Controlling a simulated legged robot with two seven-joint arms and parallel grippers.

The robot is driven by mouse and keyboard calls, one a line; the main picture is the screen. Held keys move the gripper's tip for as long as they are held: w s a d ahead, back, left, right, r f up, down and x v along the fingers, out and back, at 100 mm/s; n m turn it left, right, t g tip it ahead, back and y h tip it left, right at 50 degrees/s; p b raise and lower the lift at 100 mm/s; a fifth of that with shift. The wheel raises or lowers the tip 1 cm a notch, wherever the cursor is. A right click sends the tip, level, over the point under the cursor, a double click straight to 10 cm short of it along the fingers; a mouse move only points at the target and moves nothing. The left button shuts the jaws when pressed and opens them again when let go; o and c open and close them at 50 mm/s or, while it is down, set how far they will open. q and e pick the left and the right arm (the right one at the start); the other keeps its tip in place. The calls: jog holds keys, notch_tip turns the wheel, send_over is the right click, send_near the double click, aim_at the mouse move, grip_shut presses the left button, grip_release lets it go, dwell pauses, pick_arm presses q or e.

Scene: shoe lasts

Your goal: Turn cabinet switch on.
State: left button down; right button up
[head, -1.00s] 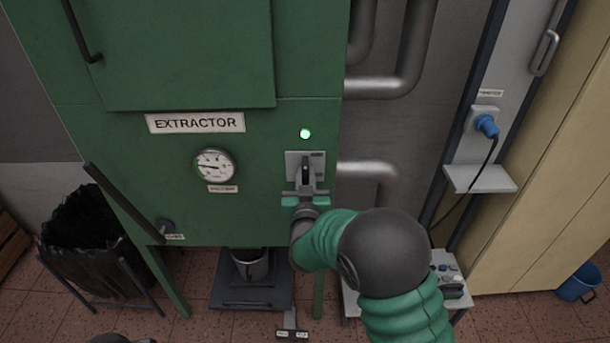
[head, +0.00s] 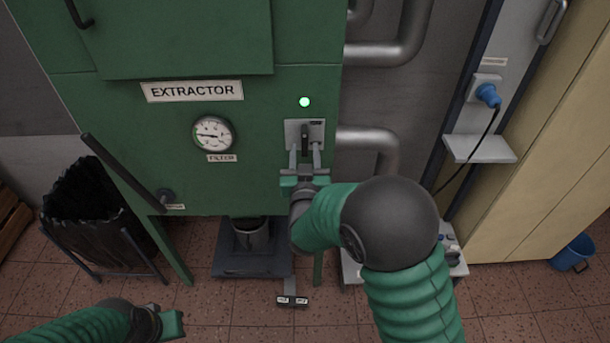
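The green cabinet labelled EXTRACTOR (head: 110,130) fills the upper left and middle of the head view. Its switch is a dark upright lever (head: 304,137) on a grey plate, below a green lit lamp (head: 304,102). My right gripper (head: 305,152) is just below and in front of the switch plate. Its two grey fingers are apart, one on each side of the lever's lower end, with no clear contact. My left gripper (head: 174,325) is low at the lower left, far from the switch; its finger gap is not clear.
A blue plug (head: 487,95) is at the right.

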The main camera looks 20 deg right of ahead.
jog(key=v, duration=1.3)
jog(key=s+d+f+n+g+y+p, duration=0.1)
jog(key=s+d+f+g+y+p, duration=0.1)
jog(key=s+g+p, duration=0.3)
jog(key=s+d+f+n+g+y+p, duration=0.2)
jog(key=s+g+p, duration=0.3)
jog(key=s+g, duration=0.4)
jog(key=shift+s+d+f+g+y, duration=0.4)
jog(key=shift+s+d+y, duration=0.1)
jog(key=shift+s, duration=0.65)
jog(key=shift+r, duration=0.1)
